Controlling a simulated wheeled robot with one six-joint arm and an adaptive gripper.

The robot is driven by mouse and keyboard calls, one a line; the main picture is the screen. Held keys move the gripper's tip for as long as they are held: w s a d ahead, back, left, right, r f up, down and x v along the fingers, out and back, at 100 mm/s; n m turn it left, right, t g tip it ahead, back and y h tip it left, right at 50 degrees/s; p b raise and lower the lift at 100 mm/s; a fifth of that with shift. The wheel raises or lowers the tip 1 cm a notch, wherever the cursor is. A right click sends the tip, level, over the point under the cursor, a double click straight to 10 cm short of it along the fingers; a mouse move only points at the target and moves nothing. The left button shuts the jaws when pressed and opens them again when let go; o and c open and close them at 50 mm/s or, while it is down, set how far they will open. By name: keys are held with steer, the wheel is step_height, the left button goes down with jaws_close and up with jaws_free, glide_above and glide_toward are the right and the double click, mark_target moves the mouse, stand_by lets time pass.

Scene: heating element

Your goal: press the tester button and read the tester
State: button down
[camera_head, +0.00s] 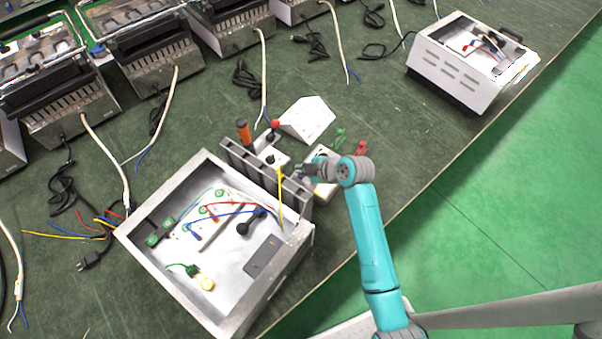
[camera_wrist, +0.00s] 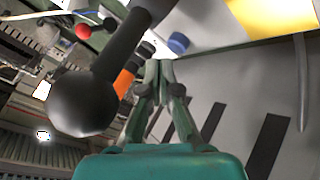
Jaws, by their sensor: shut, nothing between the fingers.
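A white device (camera_head: 326,188), which looks like the tester, lies on the green bench beside the open metal box, partly hidden under my gripper. Green clips (camera_head: 340,138) and red clips (camera_head: 361,149) lie just behind it. My gripper (camera_head: 306,171) is over its left part. In the wrist view my gripper (camera_wrist: 160,64) is shut and empty, its tips close to a blue button (camera_wrist: 178,43) on a pale surface. I cannot tell if they touch. A bright yellow panel (camera_wrist: 272,14) shows at the upper right, perhaps the display; no reading is legible.
An open metal box (camera_head: 178,277) with wires and a bulb stands at left. A rack (camera_head: 262,174) holds an orange-handled tool (camera_head: 243,132). A red knob (camera_head: 276,124) is near a white wedge (camera_head: 306,120). A black ball (camera_wrist: 82,105) is close left of my fingers.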

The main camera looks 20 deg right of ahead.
mark_target(303, 176)
steer(key=shift+f, duration=0.1)
steer(key=shift+f, duration=0.35)
steer(key=shift+s+f, duration=0.35)
steer(key=shift+f, duration=0.5)
stand_by(1.2)
steer(key=shift+w+r, duration=0.1)
steer(key=shift+r, duration=0.15)
steer(key=shift+w+r, duration=0.15)
steer(key=shift+r, duration=0.15)
steer(key=shift+w+r, duration=0.1)
steer(key=shift+r, duration=2.55)
